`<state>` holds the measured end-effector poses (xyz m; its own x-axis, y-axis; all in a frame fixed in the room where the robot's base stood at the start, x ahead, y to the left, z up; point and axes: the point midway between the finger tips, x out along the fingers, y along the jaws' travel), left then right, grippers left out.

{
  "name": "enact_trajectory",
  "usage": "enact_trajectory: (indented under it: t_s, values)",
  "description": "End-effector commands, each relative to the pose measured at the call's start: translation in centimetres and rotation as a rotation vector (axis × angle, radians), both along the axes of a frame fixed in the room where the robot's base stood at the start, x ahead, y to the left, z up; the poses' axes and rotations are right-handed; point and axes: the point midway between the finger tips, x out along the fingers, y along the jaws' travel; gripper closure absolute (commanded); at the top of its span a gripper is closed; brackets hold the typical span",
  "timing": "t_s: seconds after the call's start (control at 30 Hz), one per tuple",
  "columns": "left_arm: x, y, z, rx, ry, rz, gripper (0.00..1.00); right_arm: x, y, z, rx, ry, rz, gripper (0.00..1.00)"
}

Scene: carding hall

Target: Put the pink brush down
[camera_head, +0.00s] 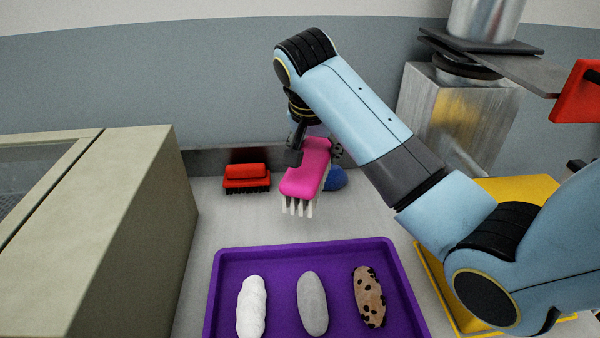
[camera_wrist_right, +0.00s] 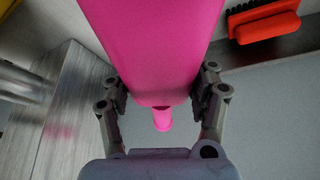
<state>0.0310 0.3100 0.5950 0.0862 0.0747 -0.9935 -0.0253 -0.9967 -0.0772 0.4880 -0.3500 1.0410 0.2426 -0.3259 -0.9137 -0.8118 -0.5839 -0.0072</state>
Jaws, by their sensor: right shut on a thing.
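The pink brush (camera_head: 308,171) has pale bristles pointing down. It is in the middle of the head view, in front of the back wall. My right gripper (camera_head: 314,150) is shut on it from behind and above. In the right wrist view the pink brush (camera_wrist_right: 155,45) fills the top middle, between the two fingers of the gripper (camera_wrist_right: 162,95). The bristles look clear of the table, though the exact height is hard to tell. My left gripper is in neither view.
A red brush (camera_head: 246,178) stands left of the pink one, and a blue thing (camera_head: 336,180) lies partly hidden behind it. A purple tray (camera_head: 300,246) in front holds three oblong pieces. A yellow tray (camera_head: 520,190) is at right, behind my arm. A beige machine (camera_head: 150,220) stands left.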

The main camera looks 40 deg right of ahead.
Motion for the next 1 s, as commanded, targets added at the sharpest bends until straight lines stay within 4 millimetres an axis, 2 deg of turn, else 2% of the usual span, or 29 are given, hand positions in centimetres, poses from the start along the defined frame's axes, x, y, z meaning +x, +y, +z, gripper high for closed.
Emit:
enact_trajectory:
  t_s: [0.1,0.27,0.6,1.0]
  values:
    - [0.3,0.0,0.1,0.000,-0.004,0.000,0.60,2.5,0.6,-1.4,0.001,0.002,0.000,0.93]
    - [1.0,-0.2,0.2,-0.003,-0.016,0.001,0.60,4.0,0.8,-2.4,-0.001,-0.001,-0.001,0.93]
    - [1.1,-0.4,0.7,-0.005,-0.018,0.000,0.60,4.1,0.9,-6.4,0.000,0.000,-0.001,0.93]
    - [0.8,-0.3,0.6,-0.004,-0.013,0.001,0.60,4.1,0.9,-6.9,-0.001,-0.001,-0.001,0.93]
